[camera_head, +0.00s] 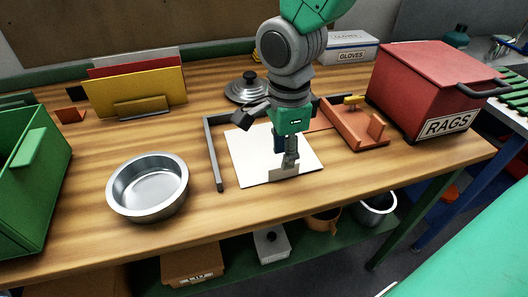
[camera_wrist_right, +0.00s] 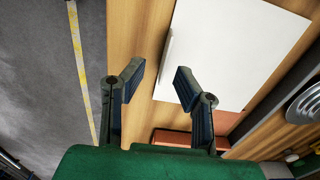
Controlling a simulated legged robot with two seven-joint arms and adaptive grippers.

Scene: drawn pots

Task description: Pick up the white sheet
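The white sheet (camera_head: 252,160) lies flat on the wooden table in the head view, with a small grey-beige tab (camera_head: 284,173) at its front edge. The sheet (camera_wrist_right: 232,52) also fills the upper right of the wrist view, with the tab (camera_wrist_right: 169,53) as a thin raised strip at its left edge. My right gripper (camera_head: 287,158) points down over the front part of the sheet. In the wrist view the right gripper (camera_wrist_right: 157,83) has its fingers apart with nothing between them, short of the tab. My left gripper is out of view.
A dark bar frame (camera_head: 213,155) borders the sheet at left and back. A metal bowl (camera_head: 148,187) stands left, an orange tray (camera_head: 352,128) and red RAGS box (camera_head: 425,90) right. A pot lid (camera_head: 246,88) lies behind. The table's front edge is close.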

